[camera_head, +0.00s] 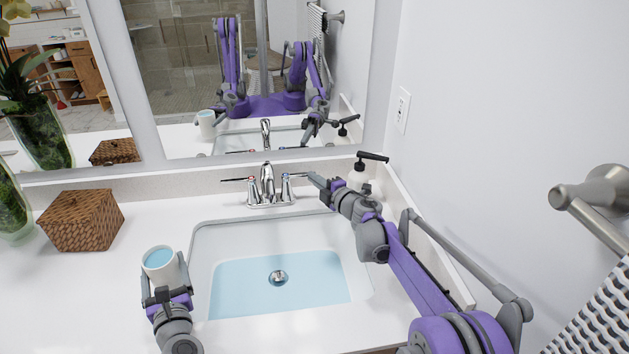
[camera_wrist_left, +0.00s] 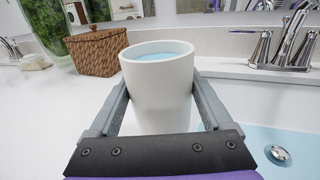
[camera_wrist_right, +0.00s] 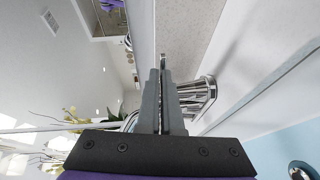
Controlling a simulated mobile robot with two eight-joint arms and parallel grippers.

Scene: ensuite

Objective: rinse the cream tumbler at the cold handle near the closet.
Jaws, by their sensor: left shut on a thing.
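The cream tumbler (camera_head: 162,268) is upright at the left of the sink, with bluish water inside near its rim. My left gripper (camera_head: 165,296) is shut around its sides; the tumbler also fills the middle of the left wrist view (camera_wrist_left: 158,90). The chrome faucet (camera_head: 267,184) stands behind the basin, with a red-marked left handle (camera_head: 243,180) and a blue-marked right cold handle (camera_head: 290,176). My right gripper (camera_head: 314,180) has its fingers together, tips by the cold handle's outer end; I cannot tell whether they touch. No stream from the spout is visible.
The sink basin (camera_head: 205,240) holds bluish water around the drain (camera_head: 278,278). A wicker box (camera_head: 82,220) and a glass vase with plants (camera_head: 12,205) stand at left. A soap dispenser (camera_head: 360,172) stands behind my right arm, near the side wall. The left counter front is clear.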

